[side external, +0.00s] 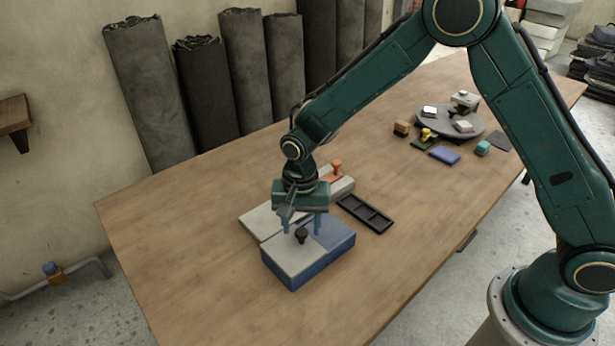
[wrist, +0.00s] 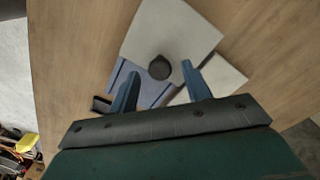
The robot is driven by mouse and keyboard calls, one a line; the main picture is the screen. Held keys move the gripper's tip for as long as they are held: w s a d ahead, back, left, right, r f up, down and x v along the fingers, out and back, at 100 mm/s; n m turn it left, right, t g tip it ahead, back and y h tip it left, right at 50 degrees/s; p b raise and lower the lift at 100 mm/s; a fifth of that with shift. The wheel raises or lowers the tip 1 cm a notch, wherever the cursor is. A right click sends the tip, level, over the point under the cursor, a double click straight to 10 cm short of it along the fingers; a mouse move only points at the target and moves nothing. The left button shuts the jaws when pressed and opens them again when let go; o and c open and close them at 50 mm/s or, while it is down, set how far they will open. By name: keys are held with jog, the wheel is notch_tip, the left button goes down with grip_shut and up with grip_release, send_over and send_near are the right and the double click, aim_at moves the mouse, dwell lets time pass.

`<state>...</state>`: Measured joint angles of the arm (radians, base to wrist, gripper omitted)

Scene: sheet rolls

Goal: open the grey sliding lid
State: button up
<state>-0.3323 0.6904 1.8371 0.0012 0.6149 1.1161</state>
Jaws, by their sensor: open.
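A blue box (side external: 310,270) stands on the wooden table under my gripper. The grey sliding lid (side external: 286,258) lies over the left part of its top, and a blue part of the top shows at the right. I cannot tell how deep that part is. The lid also shows in the wrist view (wrist: 172,32). A dark round knob (wrist: 159,68) stands on the lid. My gripper (side external: 302,228) points down over the knob with its jaws open and empty. In the wrist view the knob appears between the blue fingertips; I cannot tell whether they touch it.
Pale grey slabs (side external: 257,220) lie just behind the box, with an orange knob (side external: 337,168) there. A black divided tray (side external: 366,213) lies to the right. A round grey turntable (side external: 450,122) with small blocks is farther back. The table's front left is clear.

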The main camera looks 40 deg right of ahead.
jog(key=shift+f, duration=0.45)
grip_shut()
jog(key=d, duration=1)
jog(key=shift+a, duration=0.1)
grip_release()
